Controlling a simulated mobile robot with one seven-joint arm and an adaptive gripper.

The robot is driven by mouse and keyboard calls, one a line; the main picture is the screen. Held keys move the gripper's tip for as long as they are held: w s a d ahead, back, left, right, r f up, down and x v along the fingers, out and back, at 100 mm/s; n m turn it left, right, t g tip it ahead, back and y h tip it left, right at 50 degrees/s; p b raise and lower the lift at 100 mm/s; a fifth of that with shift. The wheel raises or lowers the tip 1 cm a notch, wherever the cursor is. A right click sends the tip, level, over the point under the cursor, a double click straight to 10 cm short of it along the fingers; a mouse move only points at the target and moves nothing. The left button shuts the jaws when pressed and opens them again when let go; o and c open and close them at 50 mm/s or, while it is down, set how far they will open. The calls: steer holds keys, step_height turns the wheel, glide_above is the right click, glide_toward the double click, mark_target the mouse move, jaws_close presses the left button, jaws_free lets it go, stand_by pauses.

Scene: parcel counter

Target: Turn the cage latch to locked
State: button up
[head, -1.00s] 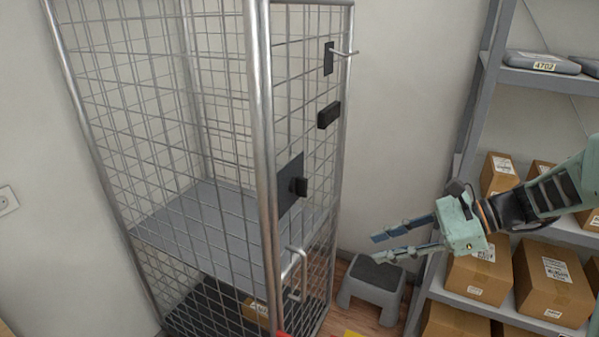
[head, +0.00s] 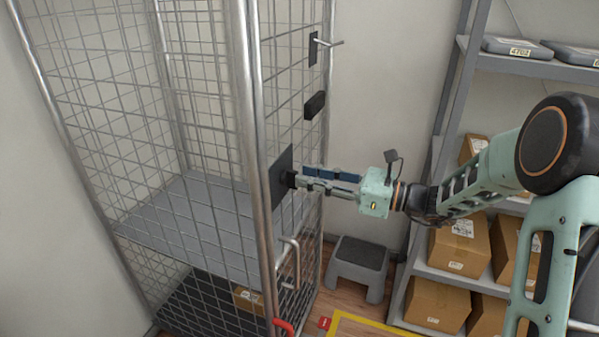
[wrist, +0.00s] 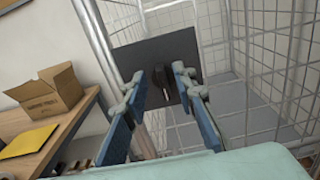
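The cage latch is a dark knob on a flat dark plate (head: 280,176) on the cage's mesh side. In the wrist view the plate (wrist: 150,54) fills the middle, and the black knob (wrist: 166,87) stands out from it, roughly upright. My gripper (head: 297,176) reaches the latch from the right in the head view, and its fingers mostly hide the knob there. In the wrist view my gripper (wrist: 160,76) has its blue-grey fingers apart on either side of the knob, with gaps showing. No lock marking is readable.
The cage (head: 250,120) has a metal post left of the latch. A black block (head: 315,105) and a hooked rod (head: 328,43) sit above, a bent handle (head: 292,262) below. A step stool (head: 358,266) and shelving with cartons (head: 460,243) stand right.

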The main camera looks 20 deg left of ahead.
mark_target(291, 179)
steer(key=shift+w+a, duration=0.1)
steer(key=shift+a, duration=1.35)
steer(key=shift+c, duration=0.4)
jaws_close()
